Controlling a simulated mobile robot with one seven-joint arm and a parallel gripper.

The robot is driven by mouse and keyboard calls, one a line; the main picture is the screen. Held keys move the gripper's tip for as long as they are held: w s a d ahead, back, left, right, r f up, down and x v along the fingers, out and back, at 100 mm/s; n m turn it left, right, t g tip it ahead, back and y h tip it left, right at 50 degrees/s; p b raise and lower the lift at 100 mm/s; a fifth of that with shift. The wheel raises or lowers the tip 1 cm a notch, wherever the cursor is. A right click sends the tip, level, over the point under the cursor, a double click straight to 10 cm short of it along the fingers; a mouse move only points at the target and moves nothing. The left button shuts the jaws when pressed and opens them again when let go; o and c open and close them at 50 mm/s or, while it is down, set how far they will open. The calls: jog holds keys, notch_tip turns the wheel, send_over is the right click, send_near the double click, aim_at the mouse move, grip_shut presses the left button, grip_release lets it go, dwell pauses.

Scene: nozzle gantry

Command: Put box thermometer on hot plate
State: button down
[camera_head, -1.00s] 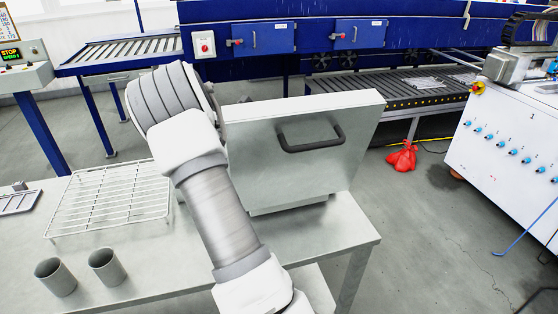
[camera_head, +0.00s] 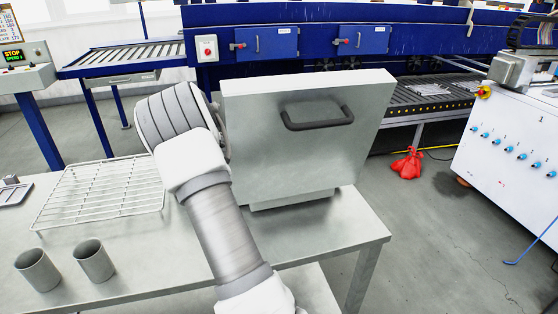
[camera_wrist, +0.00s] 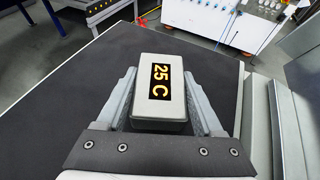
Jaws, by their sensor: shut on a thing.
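In the head view my gripper, the thermometer and the plate are hidden behind a raised metal lid (camera_head: 285,155) with a dark handle.
The lid stands on a metal table (camera_head: 150,255), close to my arm. A wire rack (camera_head: 100,195) and two grey cups (camera_head: 38,270) (camera_head: 95,261) are to the left. A blue conveyor machine (camera_head: 290,42) is behind. A white cabinet (camera_head: 510,140) stands at right.

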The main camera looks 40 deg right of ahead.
jog(key=shift+f, duration=0.4)
grip_release()
jog(key=shift+r, duration=0.1)
jog(key=shift+a+r, duration=0.15)
jog(key=shift+a, duration=0.2)
jog(key=p+v, duration=0.1)
jog(key=v, duration=0.5)
jog(key=shift+a+r, duration=0.15)
jog(key=shift+a, duration=0.25)
